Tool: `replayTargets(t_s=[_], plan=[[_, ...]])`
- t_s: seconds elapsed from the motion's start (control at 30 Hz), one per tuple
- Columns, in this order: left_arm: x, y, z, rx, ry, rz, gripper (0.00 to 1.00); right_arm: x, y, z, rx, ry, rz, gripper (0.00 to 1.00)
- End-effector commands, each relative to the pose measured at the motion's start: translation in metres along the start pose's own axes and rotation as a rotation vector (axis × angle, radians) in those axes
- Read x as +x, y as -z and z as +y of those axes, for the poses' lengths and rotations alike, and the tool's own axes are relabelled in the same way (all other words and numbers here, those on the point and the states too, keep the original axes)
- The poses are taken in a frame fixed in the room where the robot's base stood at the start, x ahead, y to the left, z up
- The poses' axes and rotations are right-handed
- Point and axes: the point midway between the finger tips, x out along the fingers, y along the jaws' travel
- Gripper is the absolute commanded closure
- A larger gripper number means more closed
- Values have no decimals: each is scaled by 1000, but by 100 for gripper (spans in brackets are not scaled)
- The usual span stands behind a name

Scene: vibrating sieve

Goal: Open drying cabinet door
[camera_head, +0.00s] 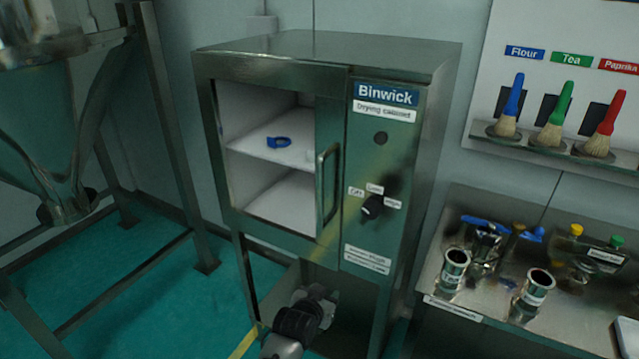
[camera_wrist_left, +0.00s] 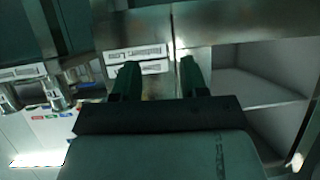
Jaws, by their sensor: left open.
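The drying cabinet (camera_head: 400,180) stands in the middle of the head view. Its door (camera_head: 328,120) has a see-through pane and appears shut, flush with the front. A vertical bar handle (camera_head: 321,195) is on the door's right side. My left gripper (camera_head: 318,298) is below the door, in front of the lower part of the cabinet, apart from the handle. In the left wrist view my gripper (camera_wrist_left: 158,75) has its two fingers spread and nothing between them. The cabinet's front labels (camera_wrist_left: 138,60) show just beyond the fingers. My right gripper is not in view.
A blue item (camera_head: 278,142) lies on the cabinet's upper shelf. A black knob (camera_head: 372,206) is on the panel right of the handle. A hopper on a frame (camera_head: 165,100) stands at left.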

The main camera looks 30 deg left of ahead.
Motion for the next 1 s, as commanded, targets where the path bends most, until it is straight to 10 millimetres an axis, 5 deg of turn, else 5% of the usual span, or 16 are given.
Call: replayTargets(t_s=[0.03, 0.1, 0.2, 0.3, 0.53, 1.0], plan=[[-9, 54, -11, -16, 22, 102, 57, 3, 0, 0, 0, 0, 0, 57], [-28, 113, -25, -32, 50, 212, 57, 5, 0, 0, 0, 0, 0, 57], [-58, 172, -42, -47, 85, 332, 57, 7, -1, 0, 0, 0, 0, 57], [-82, 206, -53, -57, 109, 409, 57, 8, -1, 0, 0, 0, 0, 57], [-90, 228, -60, -60, 123, 451, 57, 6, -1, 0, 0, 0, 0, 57], [-22, 261, -70, -60, 123, 449, 57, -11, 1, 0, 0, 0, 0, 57]])
